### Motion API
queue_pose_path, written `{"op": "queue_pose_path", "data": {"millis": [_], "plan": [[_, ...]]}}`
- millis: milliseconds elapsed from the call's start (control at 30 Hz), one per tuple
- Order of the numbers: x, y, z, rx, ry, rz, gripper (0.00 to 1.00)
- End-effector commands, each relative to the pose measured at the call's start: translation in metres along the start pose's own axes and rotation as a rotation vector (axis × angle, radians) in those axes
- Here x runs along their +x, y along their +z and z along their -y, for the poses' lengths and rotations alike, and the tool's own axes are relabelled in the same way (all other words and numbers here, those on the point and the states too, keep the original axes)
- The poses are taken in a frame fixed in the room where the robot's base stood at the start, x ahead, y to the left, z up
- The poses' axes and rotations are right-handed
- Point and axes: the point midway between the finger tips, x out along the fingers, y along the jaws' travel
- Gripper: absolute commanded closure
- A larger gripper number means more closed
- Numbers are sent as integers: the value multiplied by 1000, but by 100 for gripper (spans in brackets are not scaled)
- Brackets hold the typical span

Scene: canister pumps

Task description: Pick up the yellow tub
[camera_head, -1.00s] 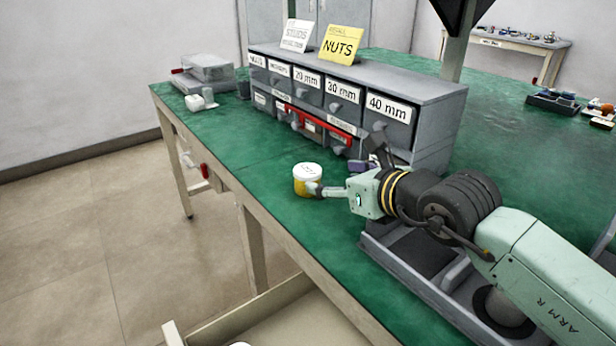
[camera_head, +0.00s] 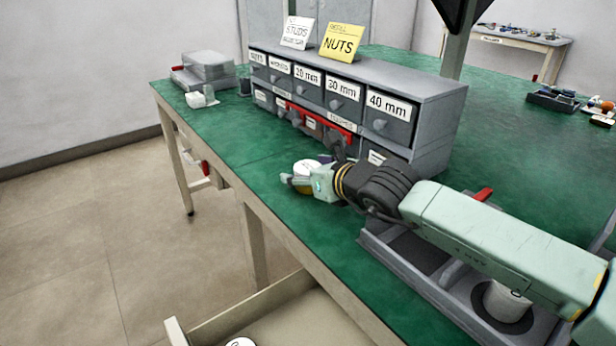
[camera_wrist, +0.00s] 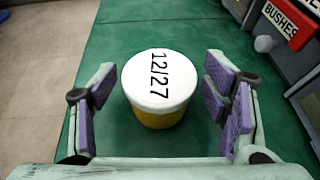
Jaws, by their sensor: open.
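In the head view only the white lid (camera_head: 306,167) shows behind my gripper (camera_head: 296,180); the tub's yellow side is mostly hidden there. My gripper is open and holds nothing.
A grey drawer cabinet (camera_head: 440,88) with labelled drawers and a red-edged bin (camera_head: 322,121) stands just behind the tub. A grey tray (camera_head: 385,245) lies under my arm at right. The bench's front edge (camera_head: 262,212) is close.

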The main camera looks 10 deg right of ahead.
Motion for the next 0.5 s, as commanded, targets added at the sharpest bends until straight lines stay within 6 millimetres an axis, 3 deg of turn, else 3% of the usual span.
{"op": "queue_pose_path", "data": {"millis": [100, 500], "plan": [[0, 0, 0, 0, 0, 0, 32], [0, 0, 0, 0, 1, 0, 58]]}}
